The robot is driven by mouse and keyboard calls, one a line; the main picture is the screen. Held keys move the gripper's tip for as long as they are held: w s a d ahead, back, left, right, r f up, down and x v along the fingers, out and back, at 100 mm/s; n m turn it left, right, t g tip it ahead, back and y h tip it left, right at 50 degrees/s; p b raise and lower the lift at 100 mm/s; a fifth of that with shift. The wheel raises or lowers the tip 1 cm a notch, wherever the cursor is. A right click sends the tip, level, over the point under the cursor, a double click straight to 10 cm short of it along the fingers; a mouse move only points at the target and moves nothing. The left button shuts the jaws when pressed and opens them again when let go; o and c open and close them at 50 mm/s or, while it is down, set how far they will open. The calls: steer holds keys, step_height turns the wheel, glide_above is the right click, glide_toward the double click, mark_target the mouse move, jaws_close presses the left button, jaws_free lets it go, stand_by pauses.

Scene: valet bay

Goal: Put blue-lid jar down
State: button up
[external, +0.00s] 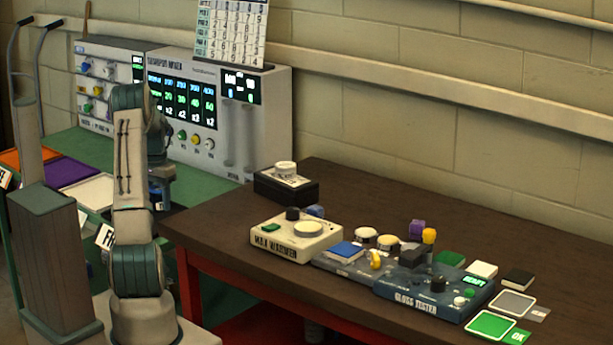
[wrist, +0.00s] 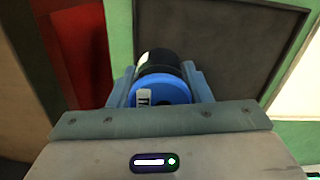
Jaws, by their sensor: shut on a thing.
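The blue-lid jar (wrist: 166,92) sits between the two fingers of my gripper (wrist: 161,85) in the wrist view. It has a bright blue lid facing the camera, a dark body and a small white label. My gripper is shut on it. A dark rectangular pad (wrist: 235,40) on a green surface lies beyond the jar. I cannot tell whether the jar touches the surface. In the external view my gripper (external: 163,188) is over the green bench (external: 215,195), partly behind my arm, and the jar is not clearly visible.
Orange (external: 22,158), purple (external: 68,171) and white (external: 95,192) pads lie on the bench's left. A machine with displays (external: 185,62) stands behind. The brown table (external: 390,200) at right holds a cream warmer (external: 285,243), a blue tester (external: 425,298) and several small items.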

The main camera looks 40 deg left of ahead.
steer(key=shift+s+a+f, duration=0.1)
steer(key=shift+a+f, duration=0.2)
steer(key=shift+a, duration=0.2)
steer(key=shift+s+a+f, duration=0.1)
steer(key=shift+a+f, duration=0.15)
steer(key=shift+a, duration=0.2)
steer(key=shift+f, duration=0.2)
steer(key=shift+f+p, duration=0.4)
steer(key=shift+f, duration=1.45)
steer(key=shift+f, duration=0.25)
steer(key=o, duration=1)
steer(key=shift+r, duration=0.1)
steer(key=shift+c, duration=0.2)
